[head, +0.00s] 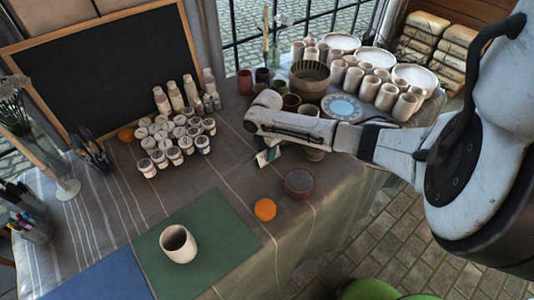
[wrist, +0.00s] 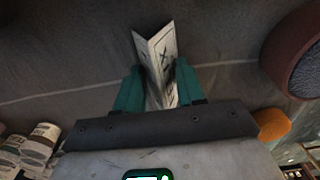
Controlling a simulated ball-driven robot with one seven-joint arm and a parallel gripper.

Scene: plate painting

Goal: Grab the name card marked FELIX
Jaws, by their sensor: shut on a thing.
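A folded white name card (wrist: 155,52) stands between the two teal fingers of my gripper (wrist: 160,90) in the wrist view. Dark marks like an X show on its face; I cannot read the full name. My gripper is shut on the card. In the head view a small part of the card (head: 262,158) shows under my arm's end, at the cloth-covered table. I cannot tell whether the card touches the cloth.
Several paint jars (head: 147,168) stand left. A patterned blue plate (head: 341,107) and pottery stand behind. A cup (head: 178,244) stands on a green mat (head: 215,232).

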